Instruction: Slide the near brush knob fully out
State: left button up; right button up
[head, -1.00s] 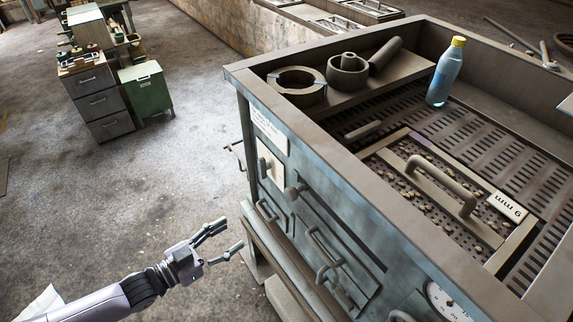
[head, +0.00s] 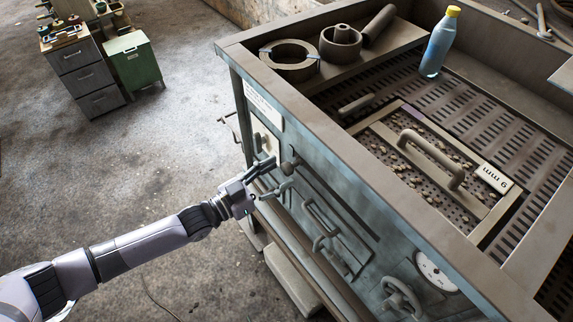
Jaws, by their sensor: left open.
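A dark round knob (head: 289,164) sticks out of the front panel of the blue-grey machine (head: 335,185), below the top rim and right of a white label. I cannot tell for sure that it is the near brush knob. My left gripper (head: 281,172) is open and empty in front of this panel, its fingertips pointing at the panel close to the knob. A gap or contact between fingers and knob cannot be told. The gripper partly hides the panel behind it. My right gripper is not in view.
Below and right of the knob are a handle (head: 321,216), a handwheel (head: 402,298) and a round gauge (head: 436,272). On top are a bottle (head: 438,45), ring parts (head: 289,58) and a handled screen frame (head: 474,210). Open floor lies left.

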aim_at(287, 169)
pick_arm(q)
jog(key=shift+x, duration=1.7)
grip_shut()
